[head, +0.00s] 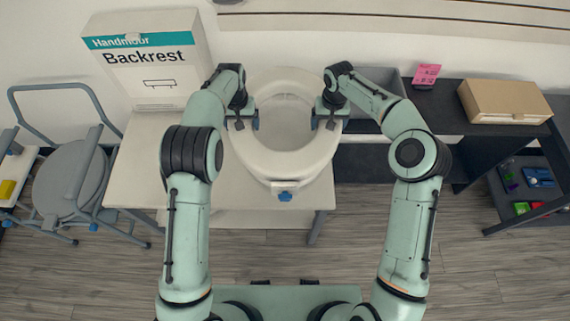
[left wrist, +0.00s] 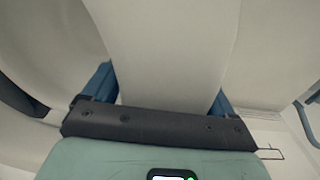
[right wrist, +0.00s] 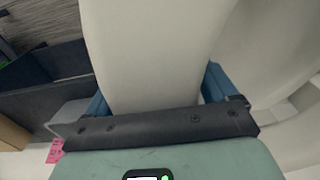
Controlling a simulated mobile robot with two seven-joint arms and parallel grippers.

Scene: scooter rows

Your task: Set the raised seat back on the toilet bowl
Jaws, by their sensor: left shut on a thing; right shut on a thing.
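The raised seat (head: 284,165) is a thick white ring in the middle of the head view, with a front bracket and blue knob (head: 285,196). My left gripper (head: 242,122) is shut on its left side; the seat wall (left wrist: 165,50) fills the space between the blue fingers in the left wrist view. My right gripper (head: 330,120) is shut on its right side, and the wall (right wrist: 150,50) lies between the fingers in the right wrist view. The seat is over a light table top. I cannot clearly make out the toilet bowl; whether it is under the seat cannot be told.
The pale table (head: 232,196) carries a Backrest box (head: 150,62) at back left. A grey shower chair (head: 75,175) stands left. On the right are a dark bench (head: 440,122) with a pink card (head: 427,75) and cardboard box (head: 504,101). Floor before the table is clear.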

